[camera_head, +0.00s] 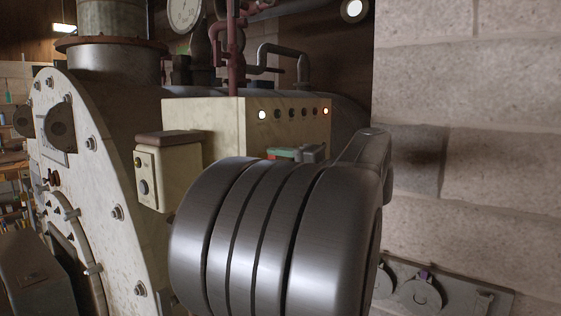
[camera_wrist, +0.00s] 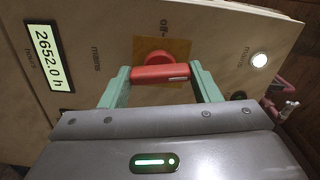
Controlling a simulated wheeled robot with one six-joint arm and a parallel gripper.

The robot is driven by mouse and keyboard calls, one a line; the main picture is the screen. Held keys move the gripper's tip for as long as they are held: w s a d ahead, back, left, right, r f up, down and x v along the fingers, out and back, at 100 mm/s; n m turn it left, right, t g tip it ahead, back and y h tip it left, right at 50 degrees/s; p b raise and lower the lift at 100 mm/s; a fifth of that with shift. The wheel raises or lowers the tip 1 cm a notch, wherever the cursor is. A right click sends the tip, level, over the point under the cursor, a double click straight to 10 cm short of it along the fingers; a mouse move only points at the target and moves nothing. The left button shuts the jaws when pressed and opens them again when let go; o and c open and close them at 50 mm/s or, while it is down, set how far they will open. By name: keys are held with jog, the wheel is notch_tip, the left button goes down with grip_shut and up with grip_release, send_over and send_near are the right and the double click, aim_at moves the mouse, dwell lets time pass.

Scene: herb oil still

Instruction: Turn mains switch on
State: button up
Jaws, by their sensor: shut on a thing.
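The mains switch (camera_wrist: 158,58) is a red rotary knob with a bar handle, on an orange-tan plate on the cream control panel (camera_wrist: 97,20). Its handle lies nearly level in the wrist picture, and "off" is printed above it. My gripper (camera_wrist: 159,71) is shut on the handle, with one green finger at each end. A lit white lamp (camera_wrist: 259,60) labelled mains is to the right of the switch. In the head view, the cream panel box (camera_head: 205,115) shows behind my gripper (camera_head: 292,153); my arm hides the switch there.
A display (camera_wrist: 48,57) reading 2652.0 h is at the panel's left. A smaller cream box with buttons (camera_head: 168,175) juts out left of my arm. The still's round front (camera_head: 100,200) is further left. A block wall (camera_head: 470,130) stands close on the right.

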jog(key=shift+m+p, duration=0.65)
jog(key=shift+m, duration=0.55)
jog(key=o, duration=1)
jog(key=b+v, duration=0.3)
jog(key=v, duration=1)
jog(key=shift+s+d, duration=0.25)
jog(key=shift+d, duration=0.1)
